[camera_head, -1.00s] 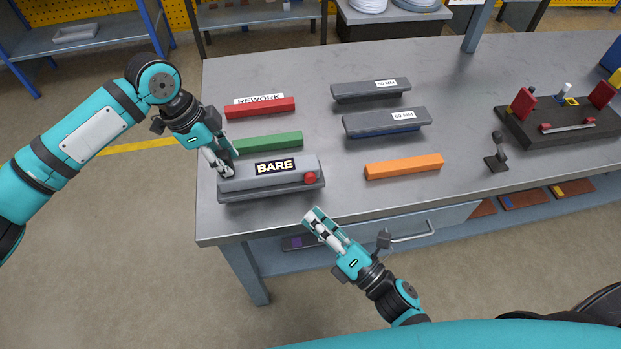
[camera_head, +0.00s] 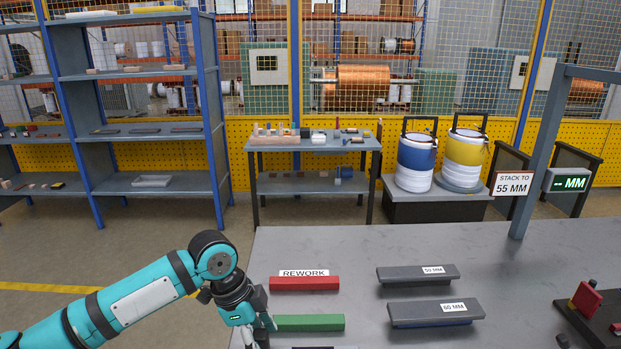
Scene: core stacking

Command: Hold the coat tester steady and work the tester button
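The coat tester is almost wholly below the bottom edge of the head view. Only a thin dark strip at the bottom edge, just below the green bar (camera_head: 309,323), may be its top. Its button is out of view. My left gripper (camera_head: 258,334) is at the bottom edge, left of the green bar. Its fingertips are cut off, so I cannot see whether it touches the tester or how far it is open. My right gripper is out of view.
On the grey table (camera_head: 360,258) lie a red bar (camera_head: 305,284) by a REWORK label and two grey blocks (camera_head: 416,275) (camera_head: 436,313). A sign (camera_head: 512,184) reads "STACK TO 55 MM". A display (camera_head: 568,182) shows "-- MM". A dark fixture with red parts (camera_head: 586,299) is at right.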

